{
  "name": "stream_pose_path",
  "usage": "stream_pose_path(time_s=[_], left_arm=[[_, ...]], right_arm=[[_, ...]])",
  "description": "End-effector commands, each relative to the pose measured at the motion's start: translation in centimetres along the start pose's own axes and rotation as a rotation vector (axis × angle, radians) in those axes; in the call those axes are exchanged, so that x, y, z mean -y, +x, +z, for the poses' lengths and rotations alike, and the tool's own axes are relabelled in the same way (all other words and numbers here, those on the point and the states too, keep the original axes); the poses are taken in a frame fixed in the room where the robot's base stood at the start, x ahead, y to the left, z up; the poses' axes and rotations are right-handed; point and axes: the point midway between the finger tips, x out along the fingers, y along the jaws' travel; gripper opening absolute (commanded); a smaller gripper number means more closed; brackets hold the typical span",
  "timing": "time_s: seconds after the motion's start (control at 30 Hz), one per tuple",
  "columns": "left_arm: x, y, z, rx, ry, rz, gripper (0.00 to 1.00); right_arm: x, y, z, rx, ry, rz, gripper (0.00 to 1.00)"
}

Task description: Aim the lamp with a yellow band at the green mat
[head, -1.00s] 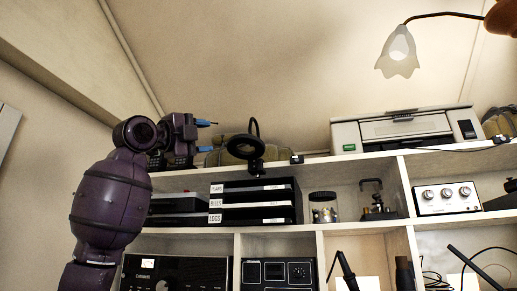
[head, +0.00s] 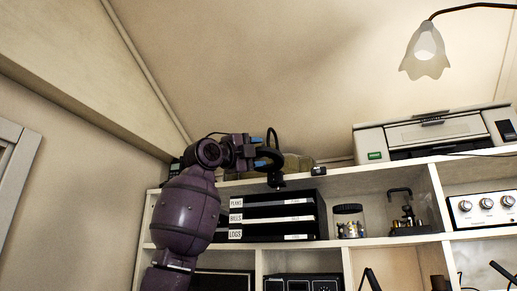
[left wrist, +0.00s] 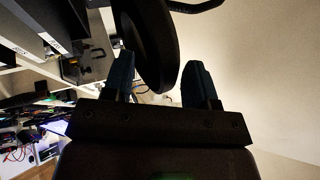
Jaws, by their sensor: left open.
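A small dark lamp (head: 271,160) with a round head and a curved neck stands on top of the shelf. My left gripper (head: 260,146) is open right at this lamp, its blue fingertips close to the head. In the left wrist view the dark lamp head (left wrist: 157,45) lies between the two spread fingers of my left gripper (left wrist: 160,82); I cannot tell whether they touch it. I see no yellow band on the lamp. The green mat does not show in either view. My right gripper is not in view.
A printer (head: 432,137) stands on the shelf top at right. Black labelled trays (head: 270,215), a glass jar (head: 349,220) and a radio box (head: 484,208) fill the cubbies (head: 385,180). A glass-shaded lamp (head: 425,52) hangs at upper right.

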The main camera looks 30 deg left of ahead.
Motion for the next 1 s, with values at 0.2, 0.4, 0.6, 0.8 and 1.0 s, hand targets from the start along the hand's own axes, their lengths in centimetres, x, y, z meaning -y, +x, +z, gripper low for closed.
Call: stream_pose_path(time_s=[0.2,0.4,0.6,0.8,1.0], left_arm=[[-0.02,0.92,-0.05,0.0,0.0,0.0,0.53],[-0.04,0.91,-0.04,0.0,0.0,0.0,0.53],[-0.02,0.89,-0.03,0.0,0.0,-0.001,0.27],[0.09,0.85,-0.04,0.0,-0.002,-0.003,0.0],[0.17,0.8,-0.04,-0.001,-0.003,-0.006,0.0]], right_arm=[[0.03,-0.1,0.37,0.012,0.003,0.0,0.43],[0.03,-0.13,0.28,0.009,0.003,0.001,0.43],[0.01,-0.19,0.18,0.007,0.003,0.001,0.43],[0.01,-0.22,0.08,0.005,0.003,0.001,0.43],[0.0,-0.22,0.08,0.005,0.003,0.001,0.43]])
